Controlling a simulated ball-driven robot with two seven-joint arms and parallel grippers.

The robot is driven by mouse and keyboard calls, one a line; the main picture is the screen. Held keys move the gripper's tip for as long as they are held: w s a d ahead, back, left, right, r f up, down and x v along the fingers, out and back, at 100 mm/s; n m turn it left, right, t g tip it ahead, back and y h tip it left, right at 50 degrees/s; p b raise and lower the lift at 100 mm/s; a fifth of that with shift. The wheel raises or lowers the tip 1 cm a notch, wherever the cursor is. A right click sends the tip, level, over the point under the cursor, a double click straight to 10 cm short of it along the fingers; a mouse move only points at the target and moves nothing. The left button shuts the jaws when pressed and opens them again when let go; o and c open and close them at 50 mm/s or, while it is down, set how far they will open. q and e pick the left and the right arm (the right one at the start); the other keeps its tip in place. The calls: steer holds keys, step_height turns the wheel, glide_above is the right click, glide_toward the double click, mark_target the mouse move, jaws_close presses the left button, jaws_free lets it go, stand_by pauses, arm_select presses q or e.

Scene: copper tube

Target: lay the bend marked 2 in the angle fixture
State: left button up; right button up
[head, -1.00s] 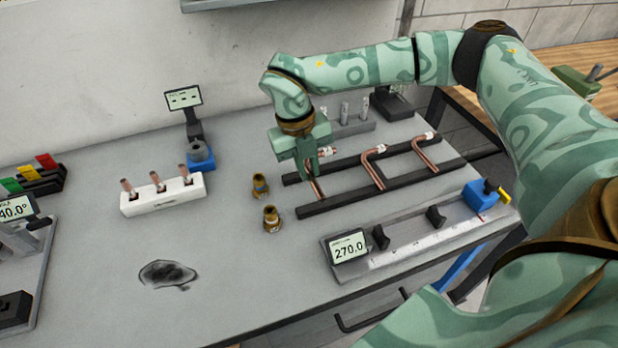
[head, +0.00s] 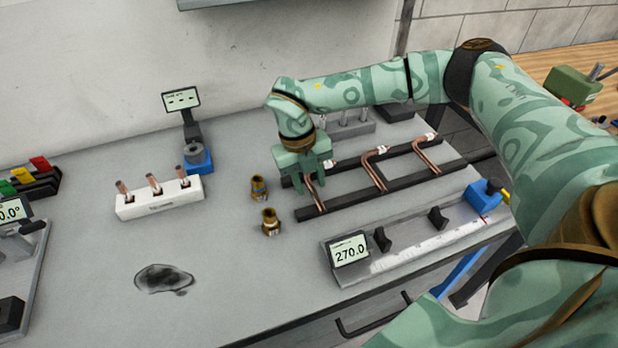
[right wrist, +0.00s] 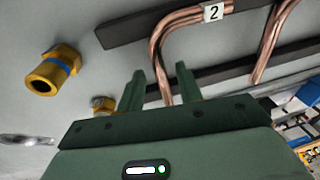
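The bend marked 2 is a copper tube (right wrist: 170,42) with a white "2" tag in the right wrist view. In the head view it is the leftmost bend (head: 317,197), lying across two dark rails. My right gripper (head: 308,190) is over it, hiding part of it. In the right wrist view the fingers (right wrist: 160,80) are open, the tube's long leg showing between and beyond their tips. The device with a degree display (head: 12,211) at the left edge looks like the angle fixture; its base plate (head: 30,275) is cut off by the frame. My left gripper is not in view.
Two more bends (head: 374,172) lie on the rails (head: 350,199). Two brass fittings (head: 270,222) stand left of them. A white block (head: 160,203) holds copper pieces.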

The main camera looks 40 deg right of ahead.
step_height(320, 180, up, 12)
steer(key=w+a+p, duration=0.1)
steer(key=p, duration=0.1)
steer(key=shift+w+a+r, duration=0.15)
steer(key=shift+w+a, duration=0.05)
steer(key=shift+w, duration=0.05)
